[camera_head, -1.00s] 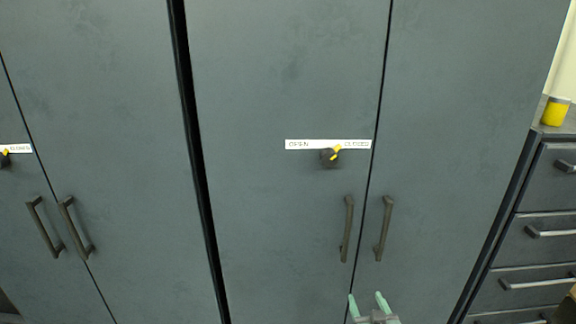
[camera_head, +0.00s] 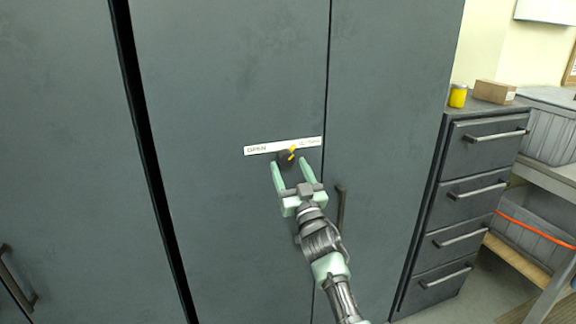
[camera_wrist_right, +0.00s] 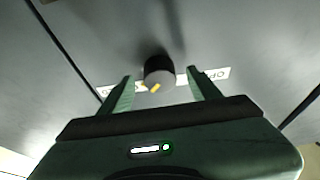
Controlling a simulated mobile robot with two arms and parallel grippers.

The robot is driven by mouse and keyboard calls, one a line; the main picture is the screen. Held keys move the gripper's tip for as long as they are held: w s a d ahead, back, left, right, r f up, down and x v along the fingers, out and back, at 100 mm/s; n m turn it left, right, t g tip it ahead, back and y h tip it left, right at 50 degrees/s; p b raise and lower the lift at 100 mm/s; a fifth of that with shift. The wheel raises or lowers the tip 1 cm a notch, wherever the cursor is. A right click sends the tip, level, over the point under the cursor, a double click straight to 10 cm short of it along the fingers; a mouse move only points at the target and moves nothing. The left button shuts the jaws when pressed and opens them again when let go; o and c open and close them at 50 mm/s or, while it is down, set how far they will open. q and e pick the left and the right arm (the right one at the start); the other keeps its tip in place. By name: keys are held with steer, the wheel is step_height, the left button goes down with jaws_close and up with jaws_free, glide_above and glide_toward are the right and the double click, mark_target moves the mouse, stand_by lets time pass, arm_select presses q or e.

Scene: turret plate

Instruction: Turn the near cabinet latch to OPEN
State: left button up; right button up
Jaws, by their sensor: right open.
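The near cabinet latch is a dark round knob (camera_head: 284,158) with a yellow pointer, set just under a white label strip (camera_head: 262,148) on the dark cabinet door. The pointer tilts up to the right, toward the right end of the strip. My right gripper (camera_head: 292,172) is open, with its two green fingers on either side of the knob. In the right wrist view the knob (camera_wrist_right: 158,68) shows between and beyond the fingertips, and I cannot tell whether they touch it. "OPEN" is partly readable on the strip (camera_wrist_right: 217,74) there. My left gripper is out of view.
A dark door handle (camera_head: 341,208) stands right of my right arm; the other handle of the pair is hidden behind the arm. A drawer unit (camera_head: 459,158) with a yellow can (camera_head: 458,96) and a cardboard box (camera_head: 493,91) on top stands at the right.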

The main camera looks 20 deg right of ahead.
steer(key=shift+w+r, duration=0.2)
steer(key=shift+w, duration=0.35)
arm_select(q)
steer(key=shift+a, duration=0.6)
arm_select(e)
steer(key=shift+c, duration=0.3)
steer(key=c, duration=1.3)
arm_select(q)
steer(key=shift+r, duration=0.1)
